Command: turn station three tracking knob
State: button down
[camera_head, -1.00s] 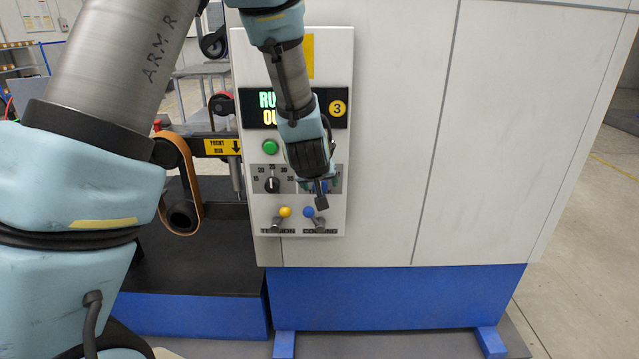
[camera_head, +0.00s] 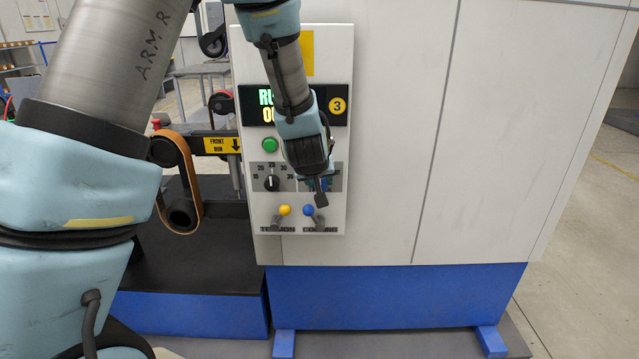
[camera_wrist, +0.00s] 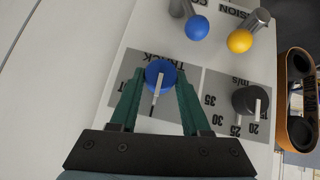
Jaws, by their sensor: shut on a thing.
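The station three control panel (camera_head: 341,60) carries a yellow "3" badge (camera_head: 339,107). The tracking knob (camera_wrist: 160,72) is blue with a white pointer line and sits on a grey scale plate marked "TRACK" in the wrist view. My gripper (camera_wrist: 158,84) has its two green fingers on either side of this knob, shut on it. In the head view my gripper (camera_head: 320,184) is in front of the panel's lower right and hides most of the knob and its scale.
A black speed knob (camera_head: 271,184) with a numbered scale sits left of the tracking knob. Below are a yellow-tipped tension lever (camera_head: 285,210) and a blue-tipped lever (camera_head: 308,211). A green button (camera_head: 270,145) is above. A belt on rollers (camera_head: 196,180) stands left of the panel.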

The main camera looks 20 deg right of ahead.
jog(key=b, duration=0.2)
jog(key=shift+w+f+h+b, duration=0.1)
jog(key=shift+f+h+b, duration=0.2)
jog(key=shift+f+b, duration=0.05)
jog(key=shift+a+b, duration=0.1)
jog(key=shift+b, duration=0.6)
jog(key=n+h+b, duration=0.1)
jog(key=b, duration=0.4)
jog(key=shift+g, duration=0.4)
jog(key=b, duration=0.3)
jog(key=shift+a+r+h, duration=0.1)
jog(key=shift+a+h, duration=0.05)
jog(key=shift+h, duration=0.25)
jog(key=shift+a+n, duration=0.1)
jog(key=shift+n, duration=0.2)
jog(key=shift+r+g+h+p, duration=0.1)
jog(key=shift+g+h+p, duration=0.2)
jog(key=shift+h+p, duration=0.3)
jog(key=shift+c, duration=1.9)
grip_release()
